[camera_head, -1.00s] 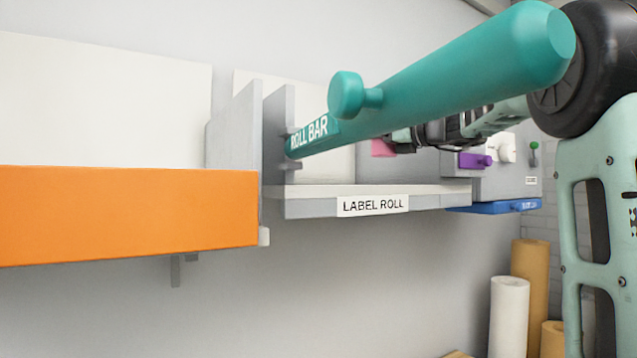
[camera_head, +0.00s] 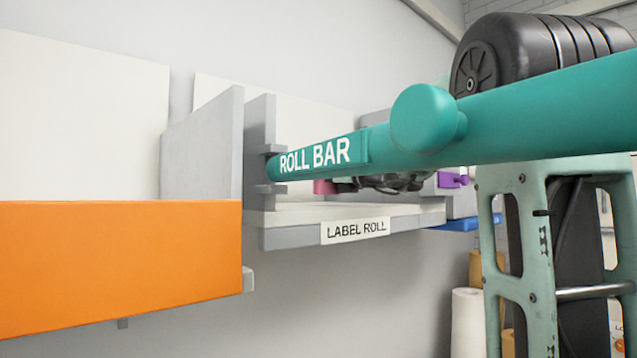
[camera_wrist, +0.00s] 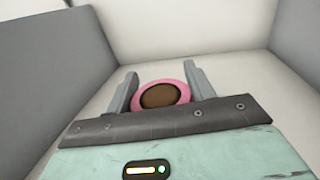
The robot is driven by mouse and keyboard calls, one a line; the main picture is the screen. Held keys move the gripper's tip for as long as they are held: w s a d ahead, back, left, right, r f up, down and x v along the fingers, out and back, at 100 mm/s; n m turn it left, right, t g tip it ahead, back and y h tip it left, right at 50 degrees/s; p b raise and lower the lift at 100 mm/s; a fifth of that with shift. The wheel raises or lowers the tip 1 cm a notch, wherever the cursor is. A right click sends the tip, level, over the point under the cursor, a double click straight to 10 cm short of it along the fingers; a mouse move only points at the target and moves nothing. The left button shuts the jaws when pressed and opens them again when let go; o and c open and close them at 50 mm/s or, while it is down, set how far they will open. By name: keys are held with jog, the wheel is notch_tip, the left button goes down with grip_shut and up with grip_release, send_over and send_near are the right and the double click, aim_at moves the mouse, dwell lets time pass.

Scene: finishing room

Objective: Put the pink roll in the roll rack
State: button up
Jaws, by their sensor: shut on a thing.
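The pink roll (camera_wrist: 182,92) is held between the two grey fingers of my gripper (camera_wrist: 162,88), its brown core facing the wrist camera. In the head view, a small part of the pink roll (camera_head: 324,187) shows under the teal bar lettered ROLL BAR (camera_head: 350,150). My gripper (camera_head: 343,186) is mostly hidden behind that bar. The roll is over or in a grey bay with a pale floor, its shelf (camera_head: 290,237) labelled LABEL ROLL (camera_head: 355,230). I cannot tell whether the roll touches the floor. The bar's left end is at grey brackets (camera_head: 268,190).
An orange-fronted bin (camera_head: 120,265) is left of the bay, with grey upright panels (camera_head: 258,150) between them. The teal bar with its round knob (camera_head: 425,118) crosses in front. A purple knob (camera_head: 452,180) and blue ledge (camera_head: 462,223) lie right. A white roll (camera_head: 467,320) stands below.

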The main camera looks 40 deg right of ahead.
jog(key=shift+f, duration=1.1)
jog(key=shift+f, duration=0.1)
jog(key=o, duration=1)
